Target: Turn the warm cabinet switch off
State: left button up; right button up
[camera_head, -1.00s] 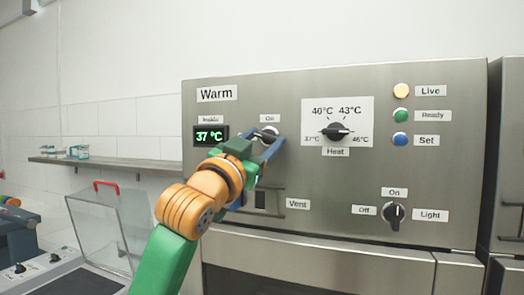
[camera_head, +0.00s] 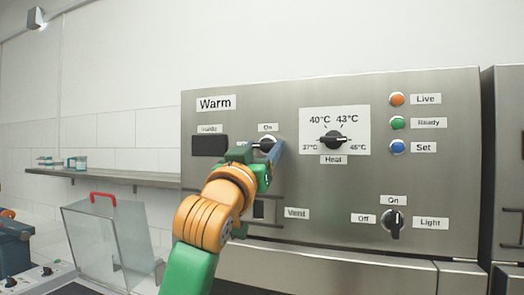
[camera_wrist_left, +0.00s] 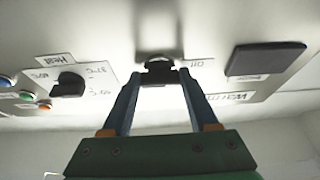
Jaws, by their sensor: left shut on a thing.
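The warm cabinet (camera_head: 430,160) has a steel front panel with a "Warm" label (camera_head: 215,104). Its switch knob (camera_head: 265,144) sits under the "On" label, right of the dark "Inside" display (camera_head: 209,146). My left gripper (camera_head: 268,152) is at this knob, shut on it, and partly covers it in the head view. In the left wrist view the knob (camera_wrist_left: 160,72) is between the blue fingertips (camera_wrist_left: 160,80). The "Live" lamp (camera_head: 397,99) is dull orange. My right gripper is not in view.
The Heat knob (camera_head: 334,140) is right of the switch, and the Light knob (camera_head: 393,223) is at lower right. A Vent switch (camera_head: 259,209) is below, close to my arm. A clear box with a red handle (camera_head: 104,198) stands at left, under a wall shelf (camera_head: 100,177).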

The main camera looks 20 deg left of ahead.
pick_arm(q)
jog(key=o, duration=1.4)
jog(key=shift+s+r, duration=0.1)
jog(key=b+v, duration=0.5)
jog(key=v, duration=0.2)
